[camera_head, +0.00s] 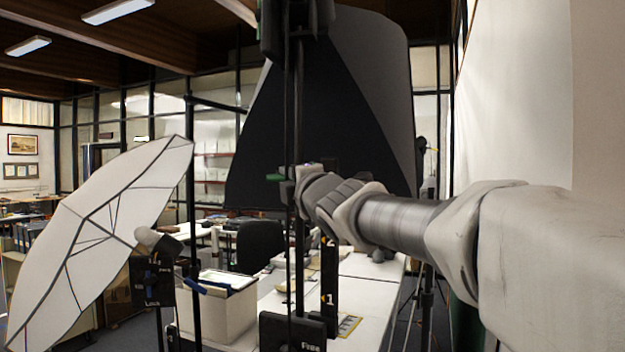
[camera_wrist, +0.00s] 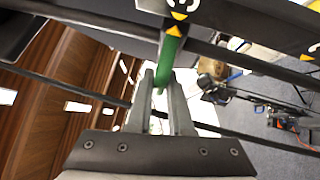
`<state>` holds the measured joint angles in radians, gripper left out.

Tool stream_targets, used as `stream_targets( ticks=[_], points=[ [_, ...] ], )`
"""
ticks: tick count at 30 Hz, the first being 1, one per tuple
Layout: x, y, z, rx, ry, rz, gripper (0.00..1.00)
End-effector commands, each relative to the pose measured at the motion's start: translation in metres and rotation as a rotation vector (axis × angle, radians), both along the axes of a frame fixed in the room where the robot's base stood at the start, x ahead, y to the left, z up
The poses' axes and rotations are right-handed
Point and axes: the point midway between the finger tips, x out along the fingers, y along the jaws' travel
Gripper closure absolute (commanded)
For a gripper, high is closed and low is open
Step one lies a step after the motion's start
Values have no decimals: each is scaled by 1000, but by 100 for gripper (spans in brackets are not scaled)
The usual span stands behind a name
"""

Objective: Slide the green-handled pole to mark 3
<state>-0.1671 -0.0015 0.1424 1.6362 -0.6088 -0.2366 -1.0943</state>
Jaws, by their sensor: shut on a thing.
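The green handle (camera_wrist: 170,60) shows in the wrist view between the fingers of my gripper (camera_wrist: 158,76), which is shut on it. A yellow pointer on the handle faces a yellow triangle (camera_wrist: 179,15) on the dark scale board; the figure beside it is cut by the picture's top edge. In the head view, a bit of the green handle (camera_head: 274,177) shows left of my gripper (camera_head: 299,182). The black scale board (camera_head: 329,280) stands below, with mark 1 readable and mark 2 partly showing. The handle is well above both. Mark 3 is not readable there.
A black softbox (camera_head: 340,110) hangs behind the pole. A white umbrella (camera_head: 90,245) stands at left, near a box of files (camera_head: 215,310) on the white table (camera_head: 370,268). A light wall (camera_head: 520,100) is close on the right.

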Motion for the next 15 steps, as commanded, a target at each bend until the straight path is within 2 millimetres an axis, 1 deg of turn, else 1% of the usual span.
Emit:
stream_targets(
  ticks=[1, 8, 9, 11, 12, 14, 15],
  points=[
    [-2, 0, 8, 3, -15, 2, 100],
    [-2, 0, 10, 5, -20, 2, 100],
    [-2, 0, 11, 5, -21, 2, 80],
    [-3, 0, 10, 5, -21, 2, 69],
    [-2, 0, 10, 5, -20, 2, 62],
    [-2, -1, 9, 4, -18, 2, 52],
    [-2, -1, 9, 3, -17, 2, 52]
  ],
)
